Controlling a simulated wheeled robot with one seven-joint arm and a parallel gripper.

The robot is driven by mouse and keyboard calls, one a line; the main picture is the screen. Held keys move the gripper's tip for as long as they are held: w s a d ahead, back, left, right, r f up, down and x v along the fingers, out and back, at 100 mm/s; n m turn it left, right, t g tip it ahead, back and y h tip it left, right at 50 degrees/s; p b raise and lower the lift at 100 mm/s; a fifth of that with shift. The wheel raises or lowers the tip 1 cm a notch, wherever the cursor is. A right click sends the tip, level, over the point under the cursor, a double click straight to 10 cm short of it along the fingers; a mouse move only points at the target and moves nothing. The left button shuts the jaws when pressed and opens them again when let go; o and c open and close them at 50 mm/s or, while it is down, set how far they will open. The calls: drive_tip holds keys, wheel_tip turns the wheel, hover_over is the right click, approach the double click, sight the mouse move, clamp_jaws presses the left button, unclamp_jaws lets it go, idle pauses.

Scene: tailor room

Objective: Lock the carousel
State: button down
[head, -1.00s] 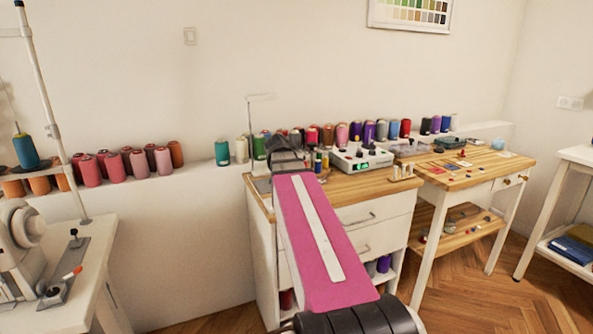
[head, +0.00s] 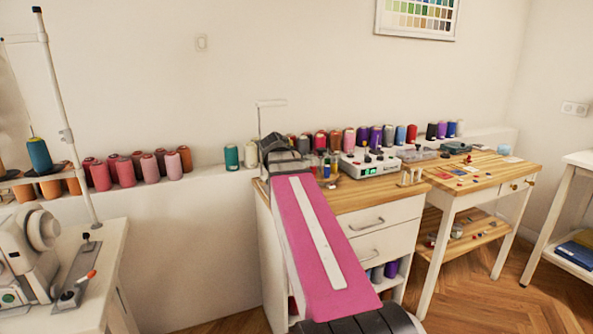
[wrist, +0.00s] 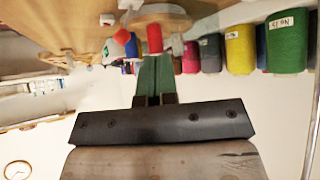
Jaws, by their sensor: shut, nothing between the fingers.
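I cannot make out for sure which thing is the carousel. A white box (head: 371,165) with a green lit display and dark knobs stands on the wooden-topped cabinet (head: 385,194). Small upright bottles or spools (head: 326,166) stand left of it, close to my gripper. My gripper (head: 282,150) is at the cabinet's back left corner, its fingers hidden behind my arm in the head view. In the wrist view, which looks upside down, the fingers (wrist: 154,72) are together and empty. A red piece (wrist: 154,38) shows just past their tips; I cannot tell whether they touch.
A row of thread cones (head: 375,136) stands on the ledge behind the cabinet. A wooden table (head: 475,175) with small items stands to the right. A sewing machine (head: 35,245) is on the left table. Floor (head: 480,290) is open in front at right.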

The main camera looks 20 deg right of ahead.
drive_tip(key=s+a+r, duration=0.3)
drive_tip(key=s+a, duration=0.1)
drive_tip(key=shift+s+r, duration=0.3)
drive_tip(key=shift+s, duration=0.05)
idle(0.3)
